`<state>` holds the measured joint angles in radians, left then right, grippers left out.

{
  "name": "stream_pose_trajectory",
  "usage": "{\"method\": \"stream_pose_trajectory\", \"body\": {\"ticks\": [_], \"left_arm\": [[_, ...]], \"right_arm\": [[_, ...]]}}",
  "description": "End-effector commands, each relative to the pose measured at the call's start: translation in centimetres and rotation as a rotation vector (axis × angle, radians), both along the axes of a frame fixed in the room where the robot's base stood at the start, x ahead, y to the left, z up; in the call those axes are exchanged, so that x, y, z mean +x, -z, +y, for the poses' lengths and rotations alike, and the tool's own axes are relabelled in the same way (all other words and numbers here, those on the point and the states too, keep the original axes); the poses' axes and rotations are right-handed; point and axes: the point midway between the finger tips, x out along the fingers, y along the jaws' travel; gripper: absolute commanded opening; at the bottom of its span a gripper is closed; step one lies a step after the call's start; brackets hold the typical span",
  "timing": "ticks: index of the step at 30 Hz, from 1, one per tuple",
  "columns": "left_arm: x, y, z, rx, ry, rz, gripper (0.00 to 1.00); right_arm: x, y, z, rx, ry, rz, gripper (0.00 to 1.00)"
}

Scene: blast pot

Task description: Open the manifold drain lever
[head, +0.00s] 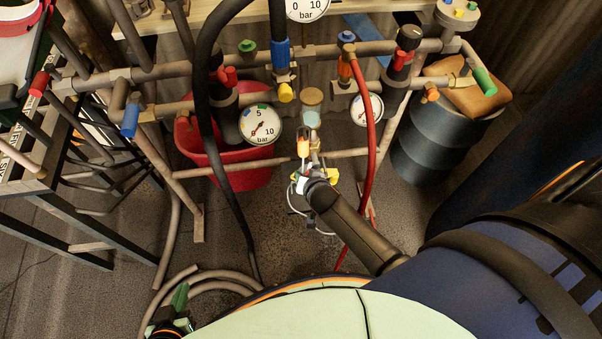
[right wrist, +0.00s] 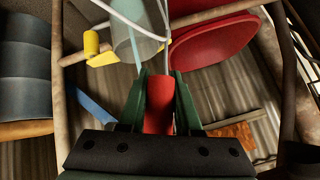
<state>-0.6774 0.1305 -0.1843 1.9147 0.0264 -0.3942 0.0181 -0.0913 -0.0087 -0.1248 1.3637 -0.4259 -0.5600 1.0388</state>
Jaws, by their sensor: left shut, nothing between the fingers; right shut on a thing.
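The manifold (head: 180,70) is a rack of worn pipes with several coloured levers. I cannot tell which is the drain lever. In the right wrist view, my right gripper (right wrist: 158,98) has green fingers shut on both sides of a red handle (right wrist: 158,115). In the head view, the dark arm ends below a glass bowl (head: 311,117) near the rack's middle; the grip itself is not clear there. The bowl also shows above the fingers in the right wrist view (right wrist: 137,40). My left gripper (head: 180,297) is at the bottom left, shut and empty, away from the pipes.
A red tub (head: 225,165) stands behind the lower pipes, and a dark drum (head: 435,140) stands at the right. A black hose (head: 208,110) and a red hose (head: 369,150) hang in front. Bare floor (head: 100,270) shows at lower left.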

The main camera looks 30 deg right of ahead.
Motion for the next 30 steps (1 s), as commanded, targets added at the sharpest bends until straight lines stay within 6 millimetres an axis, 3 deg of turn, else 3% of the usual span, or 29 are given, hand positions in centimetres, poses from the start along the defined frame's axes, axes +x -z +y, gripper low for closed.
{"method": "stream_pose_trajectory", "body": {"ticks": [10,11,18,30], "left_arm": [[-0.01,0.02,-0.03,-0.001,0.001,0.0,0.0],[-0.01,0.02,-0.04,0.0,0.001,0.001,0.0],[-0.03,0.02,-0.03,0.0,0.001,0.001,0.0],[-0.04,-0.37,0.01,0.0,0.0,0.001,0.0]], "right_arm": [[0.05,0.01,-0.06,-0.004,-0.002,-0.001,0.0],[0.05,0.0,-0.08,-0.004,-0.002,-0.001,0.34],[0.04,-0.01,-0.07,-0.003,-0.001,0.0,0.61],[-0.73,-0.76,0.12,-0.002,-0.001,0.001,0.62]]}}
